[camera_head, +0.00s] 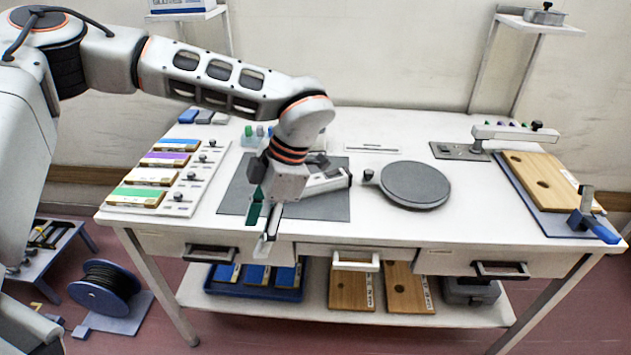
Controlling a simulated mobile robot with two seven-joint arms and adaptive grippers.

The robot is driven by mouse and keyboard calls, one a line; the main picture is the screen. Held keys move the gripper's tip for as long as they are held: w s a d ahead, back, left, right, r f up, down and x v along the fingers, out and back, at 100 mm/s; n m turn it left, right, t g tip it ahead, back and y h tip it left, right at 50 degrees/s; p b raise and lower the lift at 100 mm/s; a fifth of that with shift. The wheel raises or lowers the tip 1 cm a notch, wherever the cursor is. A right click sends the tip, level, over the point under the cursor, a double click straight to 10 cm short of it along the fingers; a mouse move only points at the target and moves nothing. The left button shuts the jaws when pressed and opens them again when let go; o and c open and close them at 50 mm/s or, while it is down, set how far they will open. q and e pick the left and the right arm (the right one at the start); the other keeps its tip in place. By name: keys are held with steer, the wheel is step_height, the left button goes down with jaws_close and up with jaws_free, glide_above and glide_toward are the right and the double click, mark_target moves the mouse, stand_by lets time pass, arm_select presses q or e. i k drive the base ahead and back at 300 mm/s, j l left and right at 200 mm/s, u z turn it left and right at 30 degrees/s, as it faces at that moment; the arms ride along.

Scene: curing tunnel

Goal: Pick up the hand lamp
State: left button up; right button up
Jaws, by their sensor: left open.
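A white, bar-shaped device with a dark end, which looks like the hand lamp (328,183), lies on the dark grey mat (325,208) on the workbench. My left gripper (260,229) points down over the front left part of the mat, left of and nearer than this device. Its fingers are apart, and I see nothing held between them. My left wrist hides the device's left part and some of the mat. I cannot tell the exact gap between gripper and device. My right gripper is not in view.
A round grey turntable (415,184) stands right of the mat. A white rack (180,193) with coloured boxes is at the left. A wooden board (543,178) with a blue clamp (592,222) is at the right. Bare bench top (470,215) lies between turntable and board.

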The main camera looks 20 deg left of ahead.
mark_target(318, 183)
steer(key=i+l, duration=0.1)
steer(key=i, duration=0.35)
steer(key=i+l, duration=0.15)
steer(key=i, duration=0.3)
